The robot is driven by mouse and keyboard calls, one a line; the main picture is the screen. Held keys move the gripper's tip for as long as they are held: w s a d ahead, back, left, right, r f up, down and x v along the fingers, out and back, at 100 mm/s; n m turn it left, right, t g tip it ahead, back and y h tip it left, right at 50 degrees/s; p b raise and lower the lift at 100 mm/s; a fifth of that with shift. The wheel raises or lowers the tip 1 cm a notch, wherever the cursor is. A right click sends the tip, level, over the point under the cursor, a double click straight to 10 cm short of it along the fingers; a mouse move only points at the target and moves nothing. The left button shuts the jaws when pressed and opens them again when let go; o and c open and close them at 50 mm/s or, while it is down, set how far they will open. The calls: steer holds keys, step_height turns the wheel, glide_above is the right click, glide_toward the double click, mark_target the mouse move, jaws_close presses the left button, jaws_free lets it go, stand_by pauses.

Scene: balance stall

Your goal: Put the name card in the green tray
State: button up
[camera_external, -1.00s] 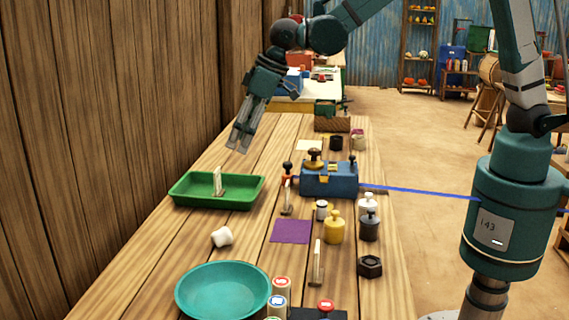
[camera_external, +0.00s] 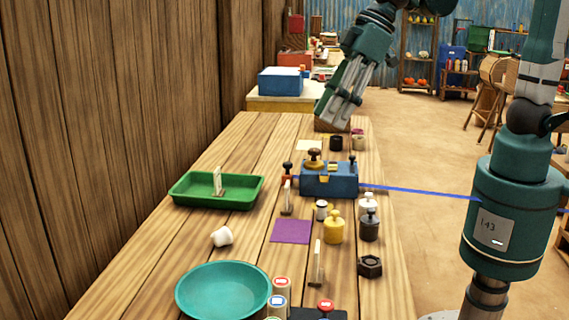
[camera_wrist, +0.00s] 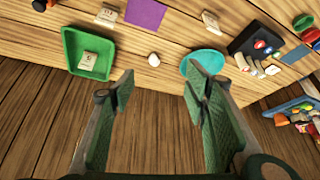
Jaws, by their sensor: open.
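The green tray (camera_external: 185,199) lies on the left side of the bench and also shows at the left of the wrist view (camera_wrist: 68,47). A small pale upright card on a wooden stand (camera_external: 218,185) is inside the tray, also visible in the wrist view (camera_wrist: 88,61). Two similar cards stand outside it, one by the blue box (camera_external: 287,198) and one nearer the front (camera_external: 317,263). Their print is too small to read, so I cannot tell which is the name card. My gripper (camera_external: 337,116) is open and empty, raised near the bench's far end, away from the tray.
A blue box (camera_external: 335,184) with brass fittings, yellow and dark weights (camera_external: 334,229) and a purple square (camera_external: 291,231) fill the middle and right. A plank wall borders the left.

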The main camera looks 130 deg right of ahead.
steer(key=s+a+f+n+t+y, duration=0.1)
steer(key=s+a+n, duration=0.3)
steer(key=s+a, duration=1.7)
steer(key=a+y, duration=0.1)
steer(key=a, duration=0.1)
steer(key=shift+s+a+n+t, duration=0.2)
steer(key=shift+a+n+t, duration=0.1)
steer(key=shift+n+t, duration=0.1)
